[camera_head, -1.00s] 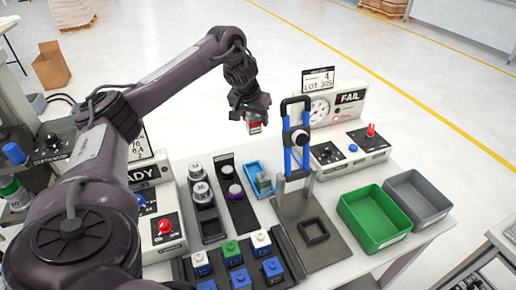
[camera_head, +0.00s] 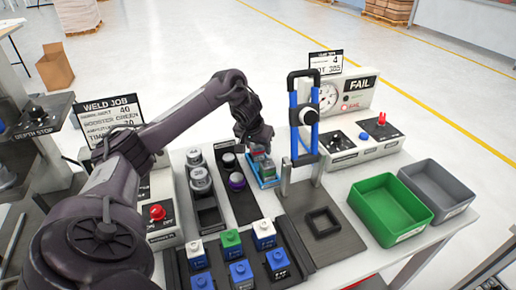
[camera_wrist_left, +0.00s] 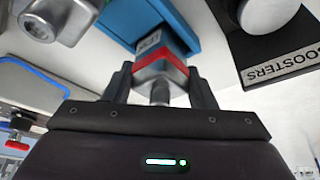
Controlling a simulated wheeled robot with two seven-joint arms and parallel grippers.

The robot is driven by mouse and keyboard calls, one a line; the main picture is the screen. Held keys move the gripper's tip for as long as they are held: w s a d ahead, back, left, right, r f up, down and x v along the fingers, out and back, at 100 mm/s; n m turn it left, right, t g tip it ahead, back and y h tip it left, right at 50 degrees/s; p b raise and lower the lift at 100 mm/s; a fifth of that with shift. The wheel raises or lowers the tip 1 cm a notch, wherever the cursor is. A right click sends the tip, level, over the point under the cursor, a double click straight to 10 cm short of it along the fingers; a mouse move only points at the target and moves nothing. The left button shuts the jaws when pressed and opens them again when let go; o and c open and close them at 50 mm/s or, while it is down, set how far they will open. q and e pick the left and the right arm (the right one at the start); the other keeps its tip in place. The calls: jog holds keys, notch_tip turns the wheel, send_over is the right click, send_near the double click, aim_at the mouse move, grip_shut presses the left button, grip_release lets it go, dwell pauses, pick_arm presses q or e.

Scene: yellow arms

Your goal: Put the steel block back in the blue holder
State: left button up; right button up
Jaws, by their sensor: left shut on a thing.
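My left gripper (camera_head: 258,150) is shut on the steel block (camera_wrist_left: 158,66), which has a red band and a metal stem. In the wrist view the block sits between both fingers, its far end at the blue holder (camera_wrist_left: 181,17). In the head view the gripper is low over the blue holder (camera_head: 268,184), and the fingers and block cover much of it. Another small block (camera_head: 267,170) with a greenish part shows at the holder. I cannot tell whether the held block is inside the holder or just above it. My right gripper is not in view.
The upright frame with blue sides (camera_head: 291,130) stands close to the right of the holder. The black boosters rack (camera_head: 243,208) is close on the left. A rack of blue, white and green blocks (camera_head: 180,274) lies in front. Green (camera_head: 391,211) and grey (camera_head: 437,190) bins stand right.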

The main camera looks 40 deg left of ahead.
pick_arm(q)
jog(key=shift+f, duration=0.1)
jog(key=o, duration=1.5)
jog(key=shift+f, duration=0.15)
jog(key=shift+r, duration=0.2)
jog(key=shift+v, duration=1.25)
jog(key=p+v, duration=0.5)
jog(key=v, duration=0.4)
jog(key=shift+s+r, duration=0.2)
